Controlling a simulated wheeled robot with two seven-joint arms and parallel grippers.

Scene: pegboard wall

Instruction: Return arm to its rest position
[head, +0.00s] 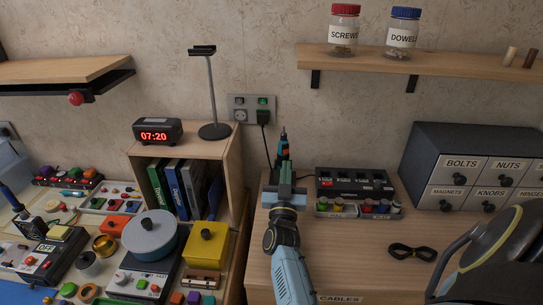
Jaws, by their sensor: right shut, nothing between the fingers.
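My right arm reaches up from the bottom middle of the head view, with a light blue forearm and a dark wrist joint. My right gripper (286,178) is above the wooden worktop (367,275), just left of a black charger-like unit (354,183). Its fingers are shut and hold nothing. My left gripper does not show.
Labelled drawers (467,160) stand at the right, and a coiled black cable (412,252) lies before them. A shelf (440,63) with jars hangs above. A wooden book cubby (236,160) borders the left. A large dark object (500,265) fills the lower right.

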